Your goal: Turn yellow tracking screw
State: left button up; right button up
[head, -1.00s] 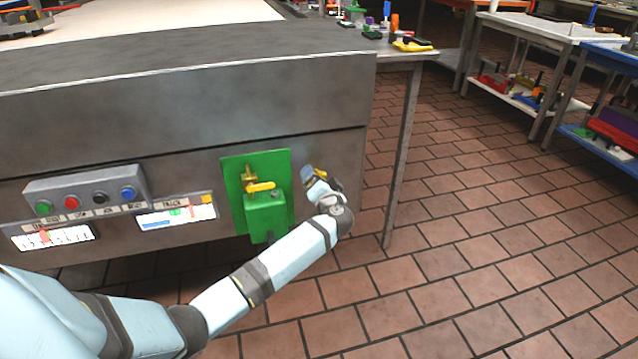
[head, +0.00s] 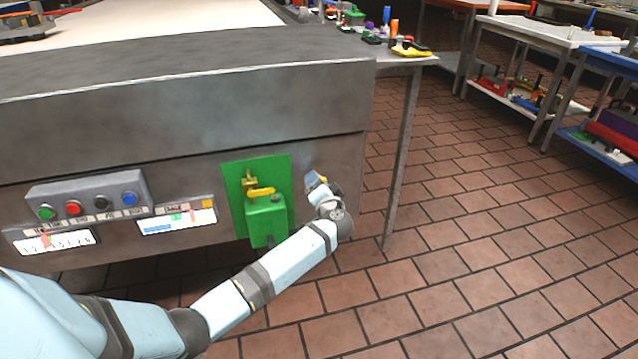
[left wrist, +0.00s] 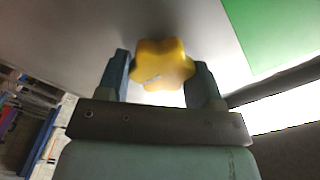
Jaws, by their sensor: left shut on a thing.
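The yellow tracking screw (left wrist: 162,65) has a lobed, star-shaped knob and sits at the machine's side in the left wrist view. My left gripper (left wrist: 161,80) has one finger on each side of the knob and is shut on it. In the head view my left gripper (head: 318,183) is at the right end of the machine's front panel, just right of the green plate (head: 236,205). My right gripper is not in view.
The green plate carries a green box (head: 266,222) with a yellow lever (head: 260,192). A button box (head: 88,197) and a lit display (head: 178,219) are to the left. Tiled floor (head: 470,240) lies open to the right, with shelved tables (head: 545,35) beyond.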

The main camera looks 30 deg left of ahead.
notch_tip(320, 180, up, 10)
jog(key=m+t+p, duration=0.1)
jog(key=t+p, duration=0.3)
jog(key=p, duration=0.3)
pick_arm(q)
jog(key=shift+s+a+f+m+p, duration=0.15)
jog(key=shift+m+p, duration=1.8)
jog(key=shift+m, duration=2.85)
jog(key=shift+d+f+m+p, duration=0.15)
jog(key=shift+m+p, duration=1.85)
jog(key=shift+m, duration=2.8)
jog(key=shift+s+a+f+m+p, duration=0.15)
jog(key=shift+m+p, duration=1.8)
jog(key=shift+m, duration=2.85)
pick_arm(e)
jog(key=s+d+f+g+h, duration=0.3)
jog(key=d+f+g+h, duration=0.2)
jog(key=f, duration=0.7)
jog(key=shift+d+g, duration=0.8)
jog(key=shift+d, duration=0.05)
pick_arm(q)
jog(key=o, duration=0.9)
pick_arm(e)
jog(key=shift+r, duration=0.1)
